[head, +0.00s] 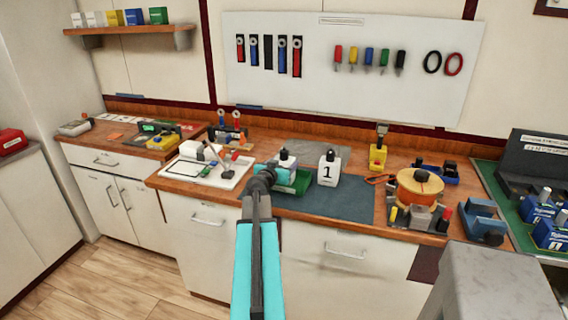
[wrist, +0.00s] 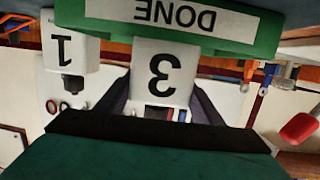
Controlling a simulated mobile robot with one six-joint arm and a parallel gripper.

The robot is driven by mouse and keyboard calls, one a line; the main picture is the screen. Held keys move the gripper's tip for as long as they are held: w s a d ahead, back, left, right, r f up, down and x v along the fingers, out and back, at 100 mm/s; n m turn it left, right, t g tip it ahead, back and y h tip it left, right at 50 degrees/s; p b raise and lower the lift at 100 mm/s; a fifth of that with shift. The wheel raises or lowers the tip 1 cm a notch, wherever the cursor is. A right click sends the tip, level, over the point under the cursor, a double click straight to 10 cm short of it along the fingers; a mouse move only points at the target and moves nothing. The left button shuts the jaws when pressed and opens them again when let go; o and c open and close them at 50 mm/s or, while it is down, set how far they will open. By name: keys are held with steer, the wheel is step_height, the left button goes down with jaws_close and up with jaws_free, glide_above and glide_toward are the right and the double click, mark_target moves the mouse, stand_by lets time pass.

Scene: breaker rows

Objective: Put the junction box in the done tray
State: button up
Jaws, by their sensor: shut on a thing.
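A white junction box marked 3 (wrist: 158,70) is between the dark fingers of my gripper (wrist: 160,95) in the wrist view, which is upside down. In the head view the box (head: 285,162) is over or in the green done tray (head: 296,185). The tray's DONE-labelled wall (wrist: 175,15) hides the box's lower end, so I cannot tell whether it touches the tray floor. My gripper (head: 266,174) shuts on the box from the near left. A second white box marked 1 (head: 328,169) stands upright just right of the tray.
A dark mat (head: 340,201) lies under the tray area. A white tray with small parts (head: 207,172) is to the left. An orange reel (head: 419,187) and a yellow tool (head: 378,155) stand to the right. Mat space is free in front of box 1.

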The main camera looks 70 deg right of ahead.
steer(key=shift+f+b, duration=0.1)
steer(key=shift+b, duration=0.2)
steer(key=o, duration=1.6)
steer(key=shift+c, duration=0.2)
steer(key=shift+r+p, duration=0.2)
steer(key=shift+p, duration=0.2)
steer(key=shift+a+f, duration=0.1)
steer(key=shift+a, duration=0.3)
steer(key=b+v, duration=0.4)
steer(key=v, duration=0.4)
steer(key=shift+a, duration=0.25)
steer(key=b, duration=0.3)
steer(key=shift+a, duration=0.25)
steer(key=a+b, duration=0.1)
steer(key=b, duration=0.4)
steer(key=shift+a+r, duration=0.2)
steer(key=shift+a+b, duration=0.3)
steer(key=shift+b, duration=0.7)
